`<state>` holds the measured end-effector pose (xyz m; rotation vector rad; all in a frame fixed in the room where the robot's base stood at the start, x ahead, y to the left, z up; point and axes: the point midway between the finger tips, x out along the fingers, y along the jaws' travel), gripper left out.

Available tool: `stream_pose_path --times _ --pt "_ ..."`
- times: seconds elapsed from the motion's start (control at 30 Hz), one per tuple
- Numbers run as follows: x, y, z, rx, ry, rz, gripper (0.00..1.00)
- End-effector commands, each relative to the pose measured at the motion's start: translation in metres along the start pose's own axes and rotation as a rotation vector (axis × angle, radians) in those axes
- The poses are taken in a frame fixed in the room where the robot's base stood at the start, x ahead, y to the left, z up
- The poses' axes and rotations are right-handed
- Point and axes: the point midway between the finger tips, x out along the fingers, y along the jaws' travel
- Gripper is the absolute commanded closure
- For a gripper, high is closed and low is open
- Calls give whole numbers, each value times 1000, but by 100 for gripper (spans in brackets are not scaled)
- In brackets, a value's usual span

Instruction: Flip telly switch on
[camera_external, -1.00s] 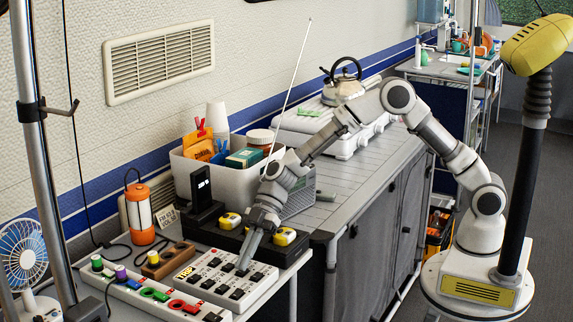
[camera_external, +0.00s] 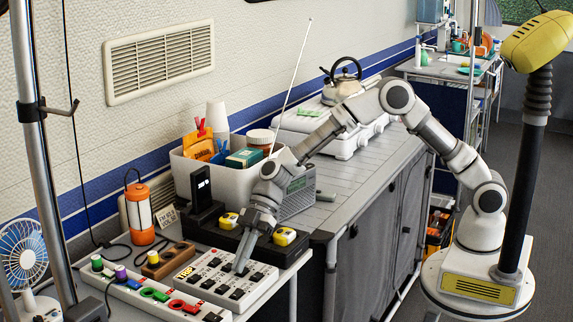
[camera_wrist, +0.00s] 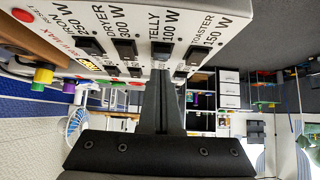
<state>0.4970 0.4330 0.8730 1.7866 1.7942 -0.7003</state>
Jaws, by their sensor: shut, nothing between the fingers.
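The white switch panel (camera_external: 211,291) lies on the table at the lower middle, with rows of black rocker switches. In the wrist view the panel (camera_wrist: 60,22) fills the top, labelled dryer, telly and toaster. The telly switch (camera_wrist: 162,48) is a black rocker beside the "TELLY 100 W" print. My gripper (camera_wrist: 162,76) is shut and empty, its fingertips close to the telly switch. I cannot tell whether they touch it. In the external view my gripper (camera_external: 240,270) points down at the panel, its fingers partly covering the switches.
A power strip (camera_external: 135,293) with coloured plugs lies left of the panel. A wooden block (camera_external: 168,260), an orange lantern (camera_external: 139,212) and a black tray with yellow-topped items (camera_external: 284,236) stand behind. A grey bin (camera_external: 187,172) and a radio (camera_external: 298,193) stand farther back.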

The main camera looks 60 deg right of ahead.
Motion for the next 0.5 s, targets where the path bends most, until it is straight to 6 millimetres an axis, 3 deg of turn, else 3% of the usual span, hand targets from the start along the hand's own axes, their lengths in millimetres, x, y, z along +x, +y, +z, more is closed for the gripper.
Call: stream_pose_path --times 0.27,0.4,0.5 --pt "-10 0 -14 -3 1 1 100" --pt "-28 0 -39 -4 3 2 100" --pt "-53 1 -38 0 1 5 100"
